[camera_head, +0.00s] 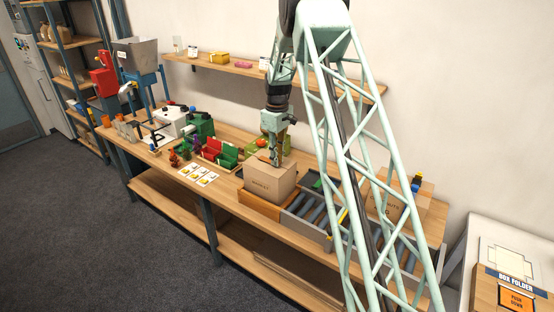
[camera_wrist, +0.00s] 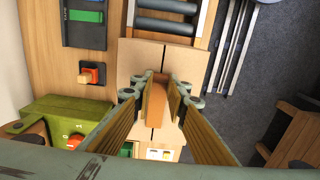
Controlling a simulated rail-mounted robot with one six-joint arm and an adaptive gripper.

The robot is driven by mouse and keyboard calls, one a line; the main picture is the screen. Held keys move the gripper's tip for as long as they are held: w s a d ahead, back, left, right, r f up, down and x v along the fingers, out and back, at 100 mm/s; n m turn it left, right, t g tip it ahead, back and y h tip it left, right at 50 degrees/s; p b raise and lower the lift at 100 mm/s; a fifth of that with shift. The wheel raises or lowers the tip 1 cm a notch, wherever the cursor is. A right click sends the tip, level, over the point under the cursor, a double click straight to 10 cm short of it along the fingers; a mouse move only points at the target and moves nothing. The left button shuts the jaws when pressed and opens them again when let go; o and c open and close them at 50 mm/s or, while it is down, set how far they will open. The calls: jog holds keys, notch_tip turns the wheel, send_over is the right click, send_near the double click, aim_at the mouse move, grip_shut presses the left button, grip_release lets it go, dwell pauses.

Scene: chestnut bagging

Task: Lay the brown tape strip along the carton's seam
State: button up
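The carton (camera_head: 268,186) stands closed on the bench below my gripper (camera_head: 276,160). In the wrist view, the carton's top (camera_wrist: 180,57) shows a dark seam running up the middle, visible above and below the fingers. The brown tape strip (camera_wrist: 154,104) is between my two fingers (camera_wrist: 157,95), in line with the seam. The fingers are apart, with a gap visible on the strip's left side; the right finger is close to it. Whether the strip touches the carton cannot be told. The fingers hide part of the carton top.
A roller conveyor (camera_head: 312,207) adjoins the carton on the right, with another carton (camera_head: 388,200) farther along. Red and green bins (camera_head: 218,152) and white cards (camera_head: 197,174) lie to the left.

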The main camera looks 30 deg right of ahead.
dwell(0.8)
jog(key=o, duration=0.7)
jog(key=shift+r+p, duration=1.05)
jog(key=shift+r, duration=2.4)
jog(key=shift+r, duration=0.1)
